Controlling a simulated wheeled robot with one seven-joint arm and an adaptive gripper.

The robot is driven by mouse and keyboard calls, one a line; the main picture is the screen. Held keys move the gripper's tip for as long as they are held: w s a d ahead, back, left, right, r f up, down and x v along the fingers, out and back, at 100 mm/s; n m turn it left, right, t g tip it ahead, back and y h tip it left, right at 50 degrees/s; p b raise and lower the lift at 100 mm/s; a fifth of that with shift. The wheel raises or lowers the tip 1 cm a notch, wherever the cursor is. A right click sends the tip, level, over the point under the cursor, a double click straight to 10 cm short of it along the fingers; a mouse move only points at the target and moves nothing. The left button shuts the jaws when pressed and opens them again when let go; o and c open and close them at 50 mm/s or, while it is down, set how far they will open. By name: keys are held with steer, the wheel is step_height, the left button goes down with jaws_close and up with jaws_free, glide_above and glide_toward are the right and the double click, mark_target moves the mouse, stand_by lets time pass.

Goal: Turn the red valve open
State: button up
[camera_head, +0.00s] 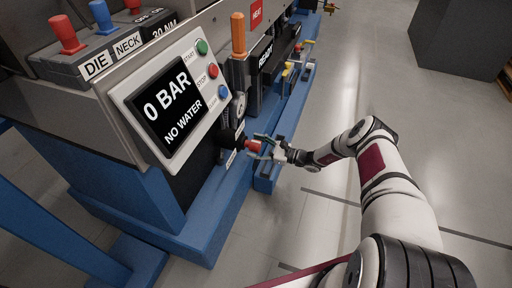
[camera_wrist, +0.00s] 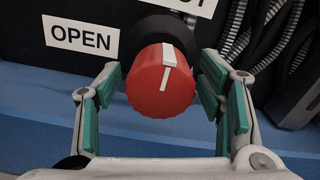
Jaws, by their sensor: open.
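The red valve (camera_wrist: 160,85) is a round red knob with a white pointer mark on its face, on a dark stem. In the wrist view it sits between the two teal-padded fingers of my gripper (camera_wrist: 163,105), which is open. There is a gap on the left side; the right pad is close, and I cannot tell if it touches. The pointer is near the top of the face, and an OPEN label (camera_wrist: 81,36) is at upper left. In the head view the red valve (camera_head: 253,145) sticks out low on the machine, with my gripper (camera_head: 264,147) around its end.
A panel screen (camera_head: 170,108) reads 0 BAR and NO WATER, with green, red and blue buttons beside it. An orange handle (camera_head: 239,35) stands above the valve. Ribbed hoses (camera_wrist: 262,35) run right of the valve.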

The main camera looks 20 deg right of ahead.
steer(key=shift+a, duration=0.1)
steer(key=c, duration=1.1)
steer(key=shift+c, duration=0.2)
steer(key=shift+n, duration=0.4)
steer(key=n+b, duration=0.1)
steer(key=n, duration=0.7)
steer(key=shift+b, duration=0.4)
steer(key=n, duration=0.4)
steer(key=shift+n, duration=0.4)
steer(key=n, duration=0.4)
steer(key=shift+n, duration=0.3)
